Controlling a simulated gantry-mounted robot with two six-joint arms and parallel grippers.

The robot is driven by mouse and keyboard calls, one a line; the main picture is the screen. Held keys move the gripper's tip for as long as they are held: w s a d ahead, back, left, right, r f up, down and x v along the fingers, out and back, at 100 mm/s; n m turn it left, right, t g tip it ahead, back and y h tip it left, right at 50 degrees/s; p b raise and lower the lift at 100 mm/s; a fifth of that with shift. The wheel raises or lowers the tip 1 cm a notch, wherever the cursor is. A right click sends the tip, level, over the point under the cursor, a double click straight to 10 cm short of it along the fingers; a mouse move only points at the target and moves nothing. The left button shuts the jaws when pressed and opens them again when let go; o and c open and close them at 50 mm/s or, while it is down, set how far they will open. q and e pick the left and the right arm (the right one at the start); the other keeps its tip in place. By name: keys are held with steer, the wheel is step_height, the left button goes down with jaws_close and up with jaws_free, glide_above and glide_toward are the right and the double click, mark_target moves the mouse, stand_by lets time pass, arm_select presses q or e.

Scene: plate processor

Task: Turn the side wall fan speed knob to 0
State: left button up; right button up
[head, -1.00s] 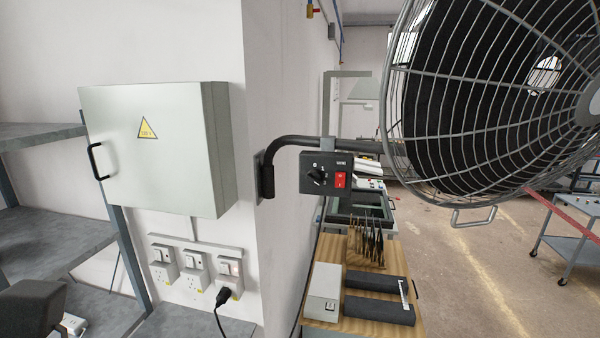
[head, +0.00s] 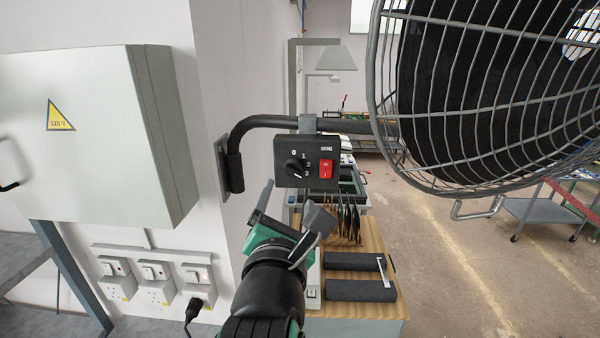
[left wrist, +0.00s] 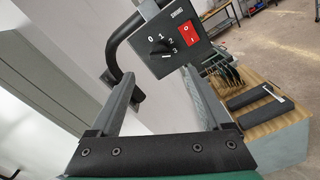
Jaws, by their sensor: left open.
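The fan speed knob (head: 294,168) is a black dial on the left part of a dark control box (head: 307,182), with 0, 1, 2 and 3 printed around it. The knob also shows in the left wrist view (left wrist: 159,51); I cannot tell surely which number it points at. A red switch (head: 325,169) sits right of it on the same box. My left gripper (head: 292,208) is open and empty, just below and in front of the box, apart from the knob. In the left wrist view the knob appears beyond and between the two fingers. My right gripper is not in view.
The caged fan (head: 470,90) hangs at the right on a black bent pipe (head: 262,122) from the wall. A grey electrical cabinet (head: 90,140) is at the left, with sockets (head: 155,275) below. A wooden-topped bench (head: 375,240) stands below the box.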

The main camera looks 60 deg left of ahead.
mark_target(294, 171)
arm_select(q)
steer(key=p+x, duration=0.1)
steer(key=x, duration=0.9)
steer(key=shift+p, duration=0.4)
jaws_close()
